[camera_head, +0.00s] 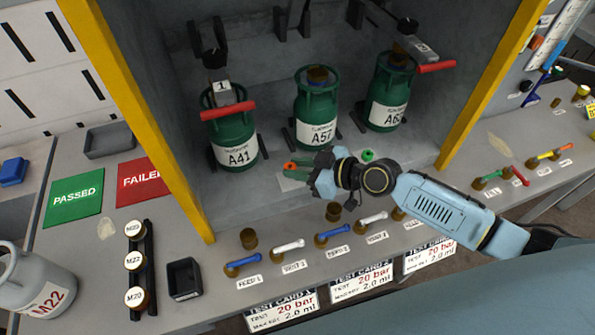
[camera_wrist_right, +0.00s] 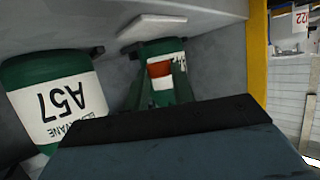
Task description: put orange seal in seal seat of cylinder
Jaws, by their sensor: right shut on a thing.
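The orange seal (camera_head: 290,166) is a small ring at the tips of my right gripper (camera_head: 297,166). The gripper is shut on it, in front of cylinders A41 and A57 and apart from both. In the right wrist view the orange seal (camera_wrist_right: 160,70) shows between the two green fingers. Three green cylinders stand in the bay: A41 (camera_head: 235,157), A57 (camera_head: 317,131) and one at the right (camera_head: 385,115) whose label is partly unclear. A57 has a brown valve on top; no seal seat can be made out. My left gripper is not in view.
A green seal (camera_head: 367,155) lies right of my right gripper. Heads with red levers (camera_head: 228,110) sit over the outer cylinders. Yellow posts (camera_head: 130,110) frame the bay. Several brass fittings with levers (camera_head: 245,262) line the front ledge. A grey cylinder M22 (camera_head: 35,287) stands at left.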

